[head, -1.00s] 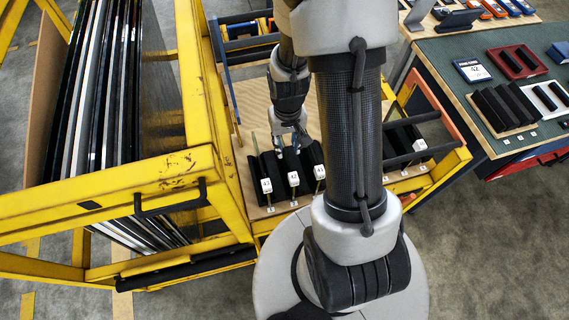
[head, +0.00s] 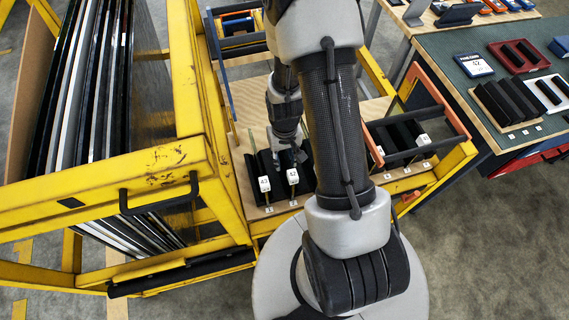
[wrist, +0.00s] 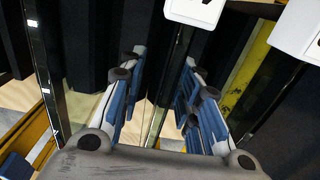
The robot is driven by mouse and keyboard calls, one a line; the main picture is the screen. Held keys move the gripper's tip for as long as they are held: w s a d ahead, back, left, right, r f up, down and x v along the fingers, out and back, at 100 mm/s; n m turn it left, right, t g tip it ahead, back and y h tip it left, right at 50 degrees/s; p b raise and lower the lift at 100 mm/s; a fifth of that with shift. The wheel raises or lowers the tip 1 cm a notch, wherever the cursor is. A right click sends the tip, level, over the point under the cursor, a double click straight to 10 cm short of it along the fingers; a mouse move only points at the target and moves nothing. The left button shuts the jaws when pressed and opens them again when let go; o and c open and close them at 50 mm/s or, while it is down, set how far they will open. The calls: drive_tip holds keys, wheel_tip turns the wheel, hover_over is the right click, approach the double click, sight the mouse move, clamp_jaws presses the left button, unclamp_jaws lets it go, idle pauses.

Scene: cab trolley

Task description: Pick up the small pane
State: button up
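Small thin panes stand upright in black slotted blocks on the wooden deck of the yellow trolley, with white number tags (head: 264,184) and (head: 292,176) at the front. My gripper (head: 289,156) is low over these blocks, behind the second tag. In the wrist view my gripper (wrist: 160,88) is open, its two blue-padded fingers apart. A thin pane edge (wrist: 157,122) runs between the fingers, below a white tag (wrist: 197,10). I see no contact between pads and pane. My arm hides part of the blocks, and I cannot read which pane this is.
Tall panes (head: 90,85) lean in the yellow frame (head: 105,185) at the left. More black slots with tags (head: 423,140) stand right of my arm. A bench (head: 455,60) with a red tray (head: 520,54) stands at the right. Neighbouring panes (wrist: 45,75) leave little side room.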

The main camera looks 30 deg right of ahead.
clamp_jaws()
idle(0.7)
